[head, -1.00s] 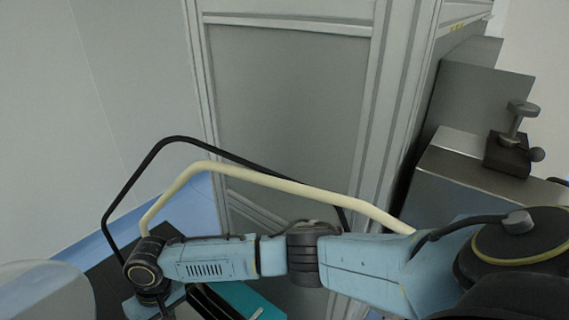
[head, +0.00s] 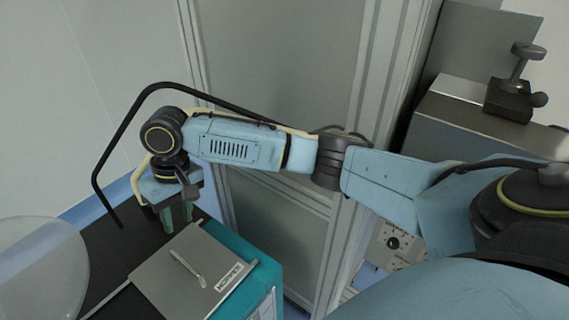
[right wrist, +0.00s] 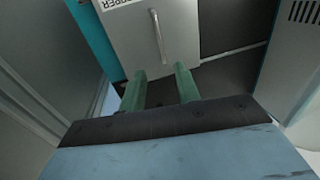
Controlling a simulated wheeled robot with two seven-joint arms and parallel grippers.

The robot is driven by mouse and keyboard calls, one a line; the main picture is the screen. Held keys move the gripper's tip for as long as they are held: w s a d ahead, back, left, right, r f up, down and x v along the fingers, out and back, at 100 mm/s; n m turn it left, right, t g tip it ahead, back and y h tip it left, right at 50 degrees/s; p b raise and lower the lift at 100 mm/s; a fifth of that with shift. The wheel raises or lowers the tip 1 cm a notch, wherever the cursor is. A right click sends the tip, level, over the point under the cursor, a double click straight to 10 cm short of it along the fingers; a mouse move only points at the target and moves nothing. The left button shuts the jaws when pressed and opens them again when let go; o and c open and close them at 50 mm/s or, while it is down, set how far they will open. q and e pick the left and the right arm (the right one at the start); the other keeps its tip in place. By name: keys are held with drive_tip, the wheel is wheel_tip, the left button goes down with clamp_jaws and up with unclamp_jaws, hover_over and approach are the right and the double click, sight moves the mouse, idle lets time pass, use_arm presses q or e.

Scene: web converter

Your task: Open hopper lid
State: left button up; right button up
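The hopper lid (head: 165,262) is a flat grey plate with a "HOPPER" label and a slim metal bar handle (head: 187,268), on a teal-sided box (head: 262,272) at the lower left of the head view. The lid looks shut. In the right wrist view the lid (right wrist: 185,25) and its upright handle (right wrist: 158,38) lie beyond the fingertips. My right gripper (head: 177,216) has green fingers pointing down near the lid's far edge. In the right wrist view the gripper (right wrist: 161,72) is open and empty, apart from the handle. My left gripper is not in view.
A black bent rail (head: 120,135) rises behind my right gripper. A tall grey cabinet panel (head: 275,75) stands behind my right arm. A metal block with a clamp (head: 512,95) is at the right. A translucent rounded shape (head: 40,265) is at the lower left.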

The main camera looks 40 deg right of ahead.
drive_tip(key=s+a+f+n+t+y, duration=0.2)
drive_tip(key=s+a+f, duration=0.3)
drive_tip(key=s+f, duration=0.5)
drive_tip(key=s+d+f+m+t+h, duration=0.1)
drive_tip(key=s+d+f, duration=0.2)
drive_tip(key=s+d, duration=0.3)
drive_tip(key=s+d+f+m+h, duration=0.1)
drive_tip(key=s+d+f+h, duration=0.1)
drive_tip(key=s+d, duration=0.4)
drive_tip(key=shift+s+d+f+t, duration=0.4)
drive_tip(key=shift+s+f, duration=0.3)
drive_tip(key=shift+s, duration=0.35)
